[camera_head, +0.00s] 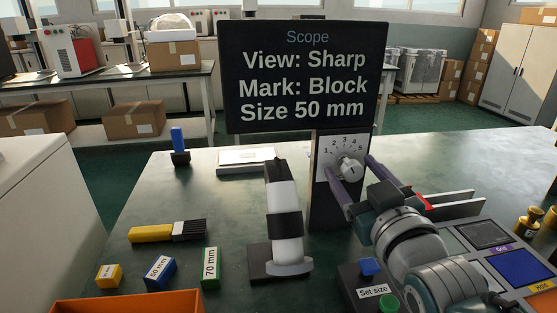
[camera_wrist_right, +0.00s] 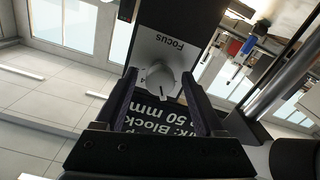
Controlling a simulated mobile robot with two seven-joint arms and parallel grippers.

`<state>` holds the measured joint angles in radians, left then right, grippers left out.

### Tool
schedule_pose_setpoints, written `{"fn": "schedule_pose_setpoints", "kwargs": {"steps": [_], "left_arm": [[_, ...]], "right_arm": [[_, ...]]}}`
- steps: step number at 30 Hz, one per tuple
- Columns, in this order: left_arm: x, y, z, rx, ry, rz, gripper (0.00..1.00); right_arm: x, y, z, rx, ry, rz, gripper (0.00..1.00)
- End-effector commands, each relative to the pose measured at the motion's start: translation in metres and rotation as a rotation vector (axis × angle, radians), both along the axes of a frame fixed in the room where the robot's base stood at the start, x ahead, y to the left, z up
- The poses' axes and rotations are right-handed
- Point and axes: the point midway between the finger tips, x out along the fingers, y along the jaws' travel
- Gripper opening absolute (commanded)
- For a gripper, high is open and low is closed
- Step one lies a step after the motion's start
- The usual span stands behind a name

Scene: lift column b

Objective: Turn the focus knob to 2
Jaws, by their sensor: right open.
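The focus knob (camera_head: 351,169) is a pale round knob on a white dial plate (camera_head: 327,164) numbered 1 to 5, on a dark upright post. I cannot tell which number it points to. My right gripper (camera_head: 350,167) is open, its purple fingers on either side of the knob. In the right wrist view the knob (camera_wrist_right: 160,76) sits between the spread fingertips of the gripper (camera_wrist_right: 158,84), under the word FOCUS, with gaps visible beside it. The scope screen (camera_head: 305,78) reads View: Sharp, Mark: Block, Size 50 mm. My left gripper is not in view.
A black-and-white scope tube (camera_head: 285,215) stands left of the post. A Set size box (camera_head: 372,291) is in front, near my right arm. Labelled blocks (camera_head: 210,268), a brush (camera_head: 168,231) and an orange bin (camera_head: 130,305) lie at left. Coloured trays (camera_head: 520,266) are at right.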

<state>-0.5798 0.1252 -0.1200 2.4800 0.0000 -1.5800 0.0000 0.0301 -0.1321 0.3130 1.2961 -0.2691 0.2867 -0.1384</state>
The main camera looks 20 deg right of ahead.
Motion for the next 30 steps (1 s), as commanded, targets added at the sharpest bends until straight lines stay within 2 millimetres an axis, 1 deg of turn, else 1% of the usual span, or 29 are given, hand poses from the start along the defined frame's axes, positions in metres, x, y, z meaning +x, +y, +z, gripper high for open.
{"fn": "schedule_pose_setpoints", "kwargs": {"steps": [3,9,13,18,30], "left_arm": [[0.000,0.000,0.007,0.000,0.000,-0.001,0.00],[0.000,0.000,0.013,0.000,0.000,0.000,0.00],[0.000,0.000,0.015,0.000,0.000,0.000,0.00],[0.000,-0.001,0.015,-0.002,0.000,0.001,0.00],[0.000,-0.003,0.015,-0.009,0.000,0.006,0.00]], "right_arm": [[-0.021,0.005,0.002,0.002,0.004,0.000,0.71],[-0.061,0.015,0.001,0.001,0.004,0.000,0.71],[-0.079,0.019,0.000,0.002,0.003,0.000,0.71],[-0.088,0.021,0.001,0.000,0.000,0.000,0.71],[-0.088,0.021,0.000,0.000,0.000,0.000,0.71]]}}
